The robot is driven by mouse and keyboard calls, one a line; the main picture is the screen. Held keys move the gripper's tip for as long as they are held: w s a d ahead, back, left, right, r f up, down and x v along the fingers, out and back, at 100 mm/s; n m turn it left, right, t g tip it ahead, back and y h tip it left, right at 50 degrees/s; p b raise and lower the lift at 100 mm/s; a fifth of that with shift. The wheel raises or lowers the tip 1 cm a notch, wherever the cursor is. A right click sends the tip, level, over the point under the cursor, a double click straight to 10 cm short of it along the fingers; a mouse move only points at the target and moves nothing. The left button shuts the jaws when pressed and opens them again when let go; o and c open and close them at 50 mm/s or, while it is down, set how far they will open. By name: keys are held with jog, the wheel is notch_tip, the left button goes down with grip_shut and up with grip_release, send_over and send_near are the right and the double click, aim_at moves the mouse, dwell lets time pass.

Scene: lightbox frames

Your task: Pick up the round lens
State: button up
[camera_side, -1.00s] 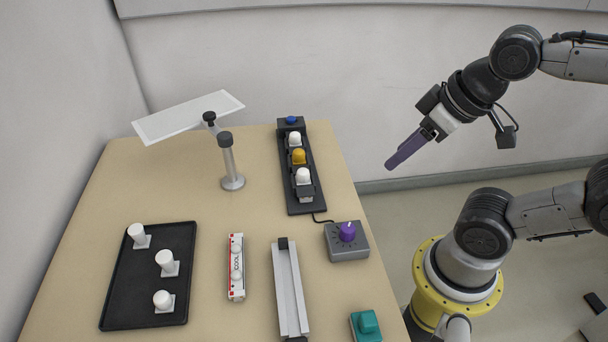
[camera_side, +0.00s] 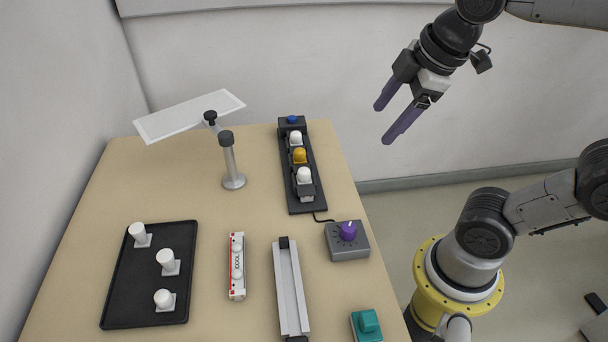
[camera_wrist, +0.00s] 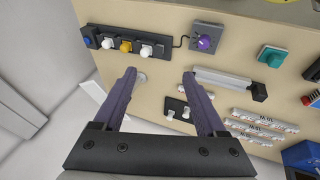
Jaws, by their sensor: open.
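My gripper (camera_side: 383,125) is open and empty, with two purple fingers, high above the right side of the table in the side view. In the wrist view its fingers (camera_wrist: 160,74) are spread apart over the table. I cannot tell any single thing as the round lens. A black strip (camera_side: 309,165) holds white and amber rounded caps and a blue button (camera_side: 291,120); the amber cap (camera_side: 299,156) sits between two white ones. A black tray (camera_side: 125,290) at the front left holds three white round-topped pieces on small square bases.
A tilted white panel (camera_side: 190,116) stands on a grey post (camera_side: 229,160). A grey box with a purple knob (camera_side: 348,231), a long grey channel (camera_side: 290,290), a white-and-red carton (camera_side: 237,266) and a teal block (camera_side: 367,325) lie nearer. The wrist view shows several light tubes (camera_wrist: 258,117).

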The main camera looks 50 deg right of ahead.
jog(key=w+n+g, duration=0.2)
jog(key=w+n, duration=0.3)
jog(key=w, duration=0.2)
jog(key=n+g+h, duration=0.1)
jog(key=n+g, duration=0.2)
jog(key=n, duration=0.1)
send_over(304, 170)
jog(key=a, duration=0.1)
notch_tip(304, 170, down, 16)
jog(key=shift+a+r, duration=0.1)
jog(key=shift+r, duration=0.1)
jog(key=shift+d+f, duration=0.2)
jog(key=shift+f, duration=0.75)
jog(key=shift+d+f, duration=0.15)
jog(key=shift+f, duration=0.75)
jog(key=shift+d+f, duration=0.2)
jog(key=shift+f, duration=0.75)
grip_shut()
